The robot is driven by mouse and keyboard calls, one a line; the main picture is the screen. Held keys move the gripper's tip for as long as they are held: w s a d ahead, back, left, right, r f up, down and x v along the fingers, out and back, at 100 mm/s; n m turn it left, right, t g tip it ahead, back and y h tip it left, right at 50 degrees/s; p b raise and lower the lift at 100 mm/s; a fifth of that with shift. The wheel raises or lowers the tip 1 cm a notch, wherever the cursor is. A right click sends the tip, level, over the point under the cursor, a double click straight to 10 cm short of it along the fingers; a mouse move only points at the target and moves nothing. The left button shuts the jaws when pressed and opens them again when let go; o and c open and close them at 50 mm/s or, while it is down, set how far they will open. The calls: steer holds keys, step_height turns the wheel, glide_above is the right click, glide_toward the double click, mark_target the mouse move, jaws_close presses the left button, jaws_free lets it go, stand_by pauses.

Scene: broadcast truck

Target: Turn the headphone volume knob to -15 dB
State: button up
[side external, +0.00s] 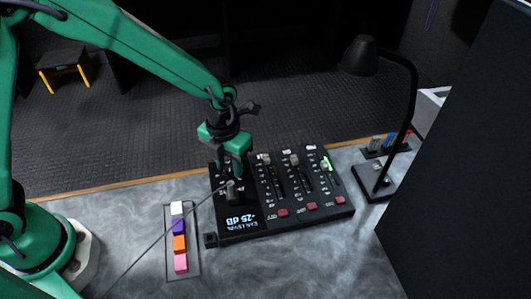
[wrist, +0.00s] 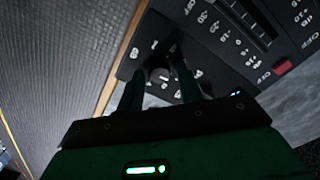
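The black mixer panel (side external: 262,225) lies on the grey desk. Its grey headphone volume knob (side external: 234,190) is at the panel's left end, with printed marks around it. The lit display (side external: 241,221) near it appears upside down and seems to read -25 dB. My gripper (side external: 236,176) points down just above the knob. In the wrist view, my gripper's two dark fingers (wrist: 158,74) stand apart, and the dark knob (wrist: 159,75) shows between their tips. I see no clear contact with the knob.
Several sliders (side external: 294,161) and red buttons (side external: 312,206) are to the right of the knob. A black desk lamp (side external: 362,58) arches at the right. A tray (side external: 197,273) of coloured blocks lies at the left, and a thin cable (side external: 145,252) crosses in front.

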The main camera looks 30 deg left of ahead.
mark_target(226, 166)
steer(key=shift+o, duration=0.4)
steer(key=shift+r, duration=3.9)
steer(key=s+a+r+n+t, duration=0.3)
steer(key=s+a+r+n, duration=0.2)
steer(key=a+r+n, duration=0.8)
steer(key=s+a+n+t, duration=0.2)
steer(key=s+a+n, duration=0.3)
steer(key=n, duration=1.8)
steer(key=s, duration=0.5)
steer(key=shift+s+r+t, duration=0.15)
steer(key=shift+r+t, duration=0.05)
steer(key=shift+t, duration=0.1)
